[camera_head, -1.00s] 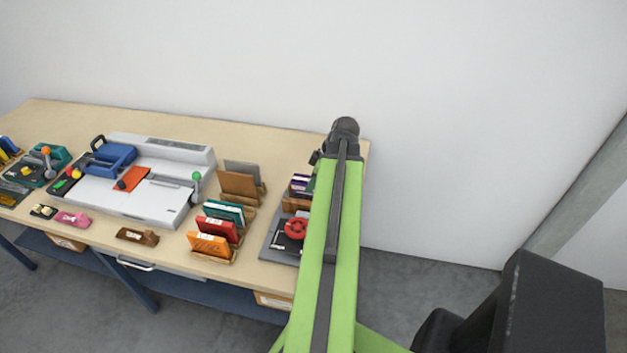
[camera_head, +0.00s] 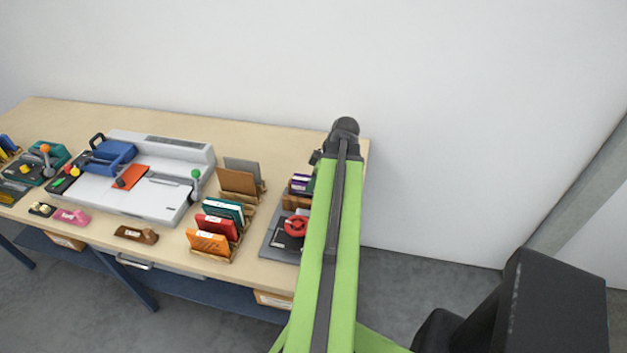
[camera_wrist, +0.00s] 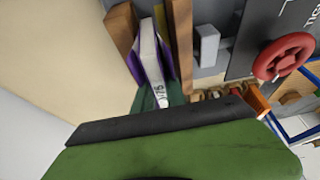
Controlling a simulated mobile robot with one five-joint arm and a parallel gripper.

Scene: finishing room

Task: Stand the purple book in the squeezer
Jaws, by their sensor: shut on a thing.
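The purple book (camera_head: 300,181) stands between wooden boards (camera_head: 296,202) of the squeezer. The squeezer has a grey base (camera_head: 273,240) and a red wheel (camera_head: 294,226). In the wrist view the purple book (camera_wrist: 151,50) shows pale pages or a label between two wooden boards (camera_wrist: 180,45), its near end sticking out towards my gripper (camera_wrist: 159,97). My gripper is shut on this near end, with dark green fingertips on either side. In the head view my arm hides most of the gripper and part of the squeezer. I cannot tell whether the book touches the base.
A wooden rack (camera_head: 224,256) left of the squeezer holds orange, red and teal books. Brown and grey boards (camera_head: 238,181) stand behind it. A white cutting machine (camera_head: 150,205) fills the table's middle. The table's right edge is close beside my arm; a wall is behind.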

